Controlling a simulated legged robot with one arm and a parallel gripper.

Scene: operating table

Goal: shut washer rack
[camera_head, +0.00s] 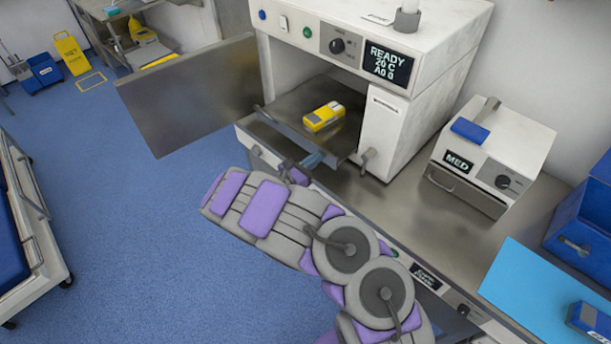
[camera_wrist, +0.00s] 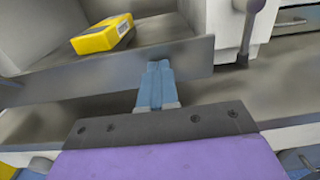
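The washer (camera_head: 345,50) is a white machine with a display reading READY, and its door (camera_head: 190,95) stands open to the left. The washer rack (camera_head: 290,112) is a grey metal tray pulled partway out of the opening. It carries a yellow device (camera_head: 323,116). In the wrist view the rack's front wall (camera_wrist: 100,82) crosses the picture, with the yellow device (camera_wrist: 103,35) behind it. My gripper (camera_head: 313,160) is at the rack's front edge. In the wrist view its blue fingers (camera_wrist: 155,85) are together against or very near the front wall. Nothing shows between them.
A white box marked MED (camera_head: 490,150) stands on the counter right of the washer. A light blue mat (camera_head: 545,285) and blue bins (camera_head: 585,220) are further right. A bed (camera_head: 25,220) is at the far left. The blue floor between is clear.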

